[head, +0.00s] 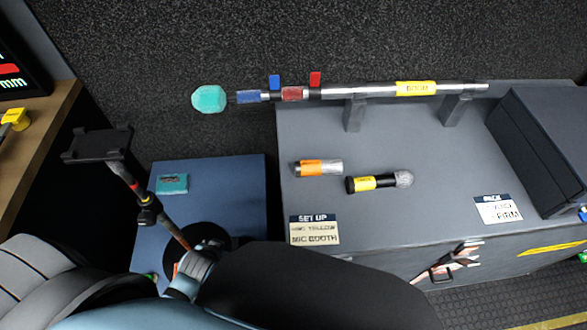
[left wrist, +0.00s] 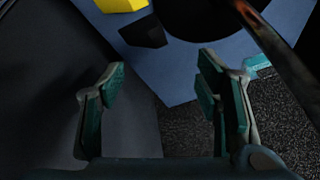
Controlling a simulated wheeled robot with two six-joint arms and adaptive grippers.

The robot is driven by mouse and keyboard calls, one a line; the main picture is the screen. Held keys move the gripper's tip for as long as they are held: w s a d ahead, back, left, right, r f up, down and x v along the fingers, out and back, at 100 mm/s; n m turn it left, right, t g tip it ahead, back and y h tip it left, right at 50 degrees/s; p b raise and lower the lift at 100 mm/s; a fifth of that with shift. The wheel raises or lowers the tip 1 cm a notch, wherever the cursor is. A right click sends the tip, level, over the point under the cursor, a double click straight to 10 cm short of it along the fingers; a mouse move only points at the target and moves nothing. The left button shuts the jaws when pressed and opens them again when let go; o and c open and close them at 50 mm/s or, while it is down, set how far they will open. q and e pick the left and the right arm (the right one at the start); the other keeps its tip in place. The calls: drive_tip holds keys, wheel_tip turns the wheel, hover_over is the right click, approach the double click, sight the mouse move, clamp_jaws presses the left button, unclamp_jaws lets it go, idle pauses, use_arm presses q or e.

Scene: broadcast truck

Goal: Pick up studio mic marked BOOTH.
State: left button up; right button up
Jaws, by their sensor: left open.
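A handheld mic (head: 378,182) with a black body, yellow band and grey mesh head lies on the grey case top in the head view. The band's lettering is too small to read. A second, shorter piece (head: 318,168) with an orange band and silver ends lies just left of it. My left gripper (left wrist: 162,90) shows in the left wrist view, open, with teal pads and nothing between them. In the head view I cannot make out its fingers. The mic does not show in the left wrist view. I cannot make out my right gripper.
A boom pole (head: 365,90) with a teal tip rests on brackets along the grey case's (head: 440,205) back. A stand (head: 145,205) leans over the blue case (head: 240,190), left. A black box (head: 545,145) stands right. Cards (head: 314,230) (head: 497,209) lie in front.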

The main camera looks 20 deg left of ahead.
use_arm(q)
drive_tip(key=w+a+r+m+t+h, duration=0.25)
drive_tip(key=w+r+t, duration=0.95)
drive_tip(key=w+r, duration=0.85)
drive_tip(key=w+d+r+m+h+b, duration=0.1)
drive_tip(key=w+d+r+m+h, duration=0.2)
drive_tip(key=w+r+h, duration=0.15)
drive_tip(key=m+g+h+b, duration=0.4)
drive_tip(key=m+g+h, duration=0.4)
drive_tip(key=g, duration=0.3)
approach(310, 164)
drive_tip(key=x, duration=0.7)
drive_tip(key=f+x, duration=0.1)
drive_tip(key=x, duration=0.2)
drive_tip(key=shift+w, duration=0.1)
clamp_jaws()
